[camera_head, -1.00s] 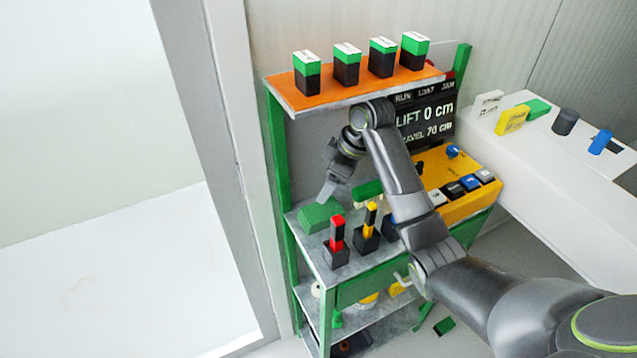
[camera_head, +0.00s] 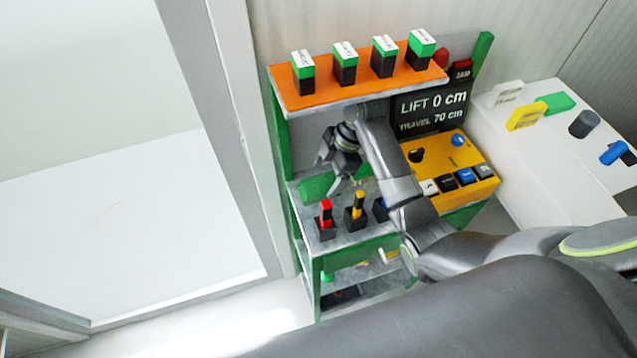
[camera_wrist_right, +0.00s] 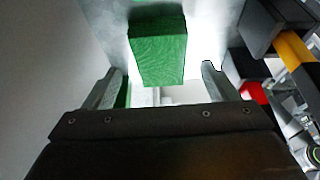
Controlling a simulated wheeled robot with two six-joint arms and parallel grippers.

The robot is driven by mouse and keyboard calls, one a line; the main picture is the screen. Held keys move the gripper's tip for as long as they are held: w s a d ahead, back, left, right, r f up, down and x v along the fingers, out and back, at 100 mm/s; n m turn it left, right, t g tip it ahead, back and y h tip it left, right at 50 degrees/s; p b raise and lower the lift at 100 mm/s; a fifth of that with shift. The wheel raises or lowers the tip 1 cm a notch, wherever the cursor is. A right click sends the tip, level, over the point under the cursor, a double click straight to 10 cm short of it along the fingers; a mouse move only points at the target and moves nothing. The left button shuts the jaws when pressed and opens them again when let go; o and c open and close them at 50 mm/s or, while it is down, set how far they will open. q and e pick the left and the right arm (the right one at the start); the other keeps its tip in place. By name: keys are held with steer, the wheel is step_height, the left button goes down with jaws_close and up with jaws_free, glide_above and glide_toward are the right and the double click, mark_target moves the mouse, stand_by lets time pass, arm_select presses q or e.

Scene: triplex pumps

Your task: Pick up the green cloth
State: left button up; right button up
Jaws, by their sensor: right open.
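The green cloth (camera_head: 316,187) is a folded, block-like piece on the grey top of the green workstand, at the left end. It also shows in the right wrist view (camera_wrist_right: 158,50), ahead of the jaws and in line with the gap between the fingers. My right gripper (camera_head: 347,186) is above the stand top, just right of the cloth. In the right wrist view the right gripper (camera_wrist_right: 160,82) is open, with its fingers spread and nothing held between them. Whether the fingertips touch the cloth cannot be told. My left gripper is not in view.
A red-handled lever (camera_head: 326,216) and a yellow-handled lever (camera_head: 357,207) stand near the stand's front edge, close to the gripper. An orange shelf (camera_head: 345,95) with several green-and-black blocks hangs above. A yellow button panel (camera_head: 455,165) lies to the right.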

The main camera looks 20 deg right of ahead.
mark_target(321, 184)
steer(key=p+x, duration=0.1)
steer(key=x, duration=0.2)
steer(key=shift+a, duration=0.15)
steer(key=shift+a+f, duration=0.1)
steer(key=shift+f, duration=0.25)
steer(key=shift+f, duration=0.15)
steer(key=c, duration=1.1)
steer(key=shift+c, duration=0.2)
